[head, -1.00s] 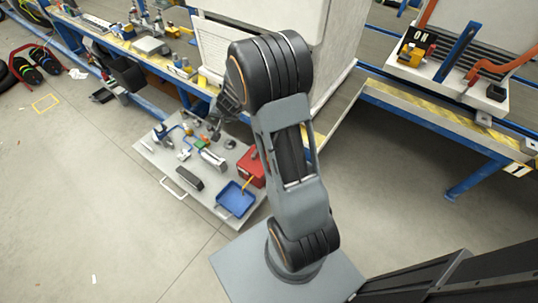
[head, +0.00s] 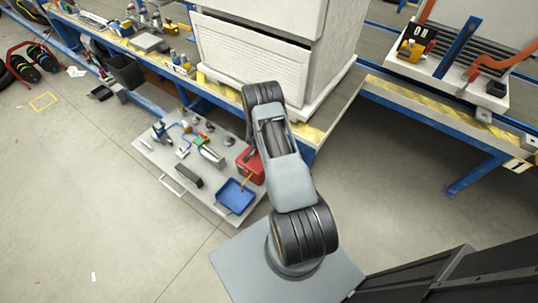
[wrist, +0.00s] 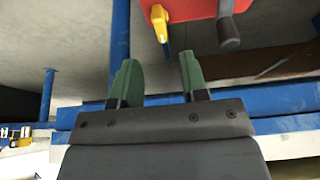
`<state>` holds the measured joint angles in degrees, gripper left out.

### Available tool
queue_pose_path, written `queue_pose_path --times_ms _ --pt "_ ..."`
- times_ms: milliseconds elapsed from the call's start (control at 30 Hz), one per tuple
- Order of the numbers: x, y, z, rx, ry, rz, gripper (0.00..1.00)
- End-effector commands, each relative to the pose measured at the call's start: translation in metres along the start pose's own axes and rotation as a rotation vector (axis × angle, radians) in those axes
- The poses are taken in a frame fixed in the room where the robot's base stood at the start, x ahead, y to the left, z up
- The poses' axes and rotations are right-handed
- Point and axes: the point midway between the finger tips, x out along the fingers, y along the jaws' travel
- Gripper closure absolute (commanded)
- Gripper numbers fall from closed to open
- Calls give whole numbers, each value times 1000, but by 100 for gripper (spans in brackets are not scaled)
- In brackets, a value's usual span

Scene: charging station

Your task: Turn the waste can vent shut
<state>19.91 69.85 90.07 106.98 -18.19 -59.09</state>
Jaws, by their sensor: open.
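The red waste can (head: 251,167) stands on the grey tray board in the head view, at its right side. Its red body (wrist: 190,9) also shows at the top edge of the wrist view, cut off by the frame. A yellow part (wrist: 159,22) and a dark grey rounded part (wrist: 229,32) stick out from it; I cannot tell which is the vent. My gripper (wrist: 160,80) is open and empty, with green finger pads apart. The can lies beyond the fingertips and no touch is visible. In the head view my arm mostly hides the gripper.
A blue tray (head: 235,209) sits in front of the can. The board (head: 157,154) holds several small tools and fittings. The workbench with yellow-striped edge (head: 313,136) and a large white cabinet (head: 260,60) stand close behind. Open floor (head: 90,210) lies to the left.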

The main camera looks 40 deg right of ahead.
Motion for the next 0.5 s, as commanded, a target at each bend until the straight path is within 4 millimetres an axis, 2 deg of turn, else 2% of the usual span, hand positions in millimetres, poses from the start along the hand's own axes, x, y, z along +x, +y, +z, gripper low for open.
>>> queue_pose_path --times_ms 33,200,500 --pt "14 1 2 1 -1 1 60" --pt "44 0 1 0 0 -1 60" --pt "75 0 1 0 0 -2 60"
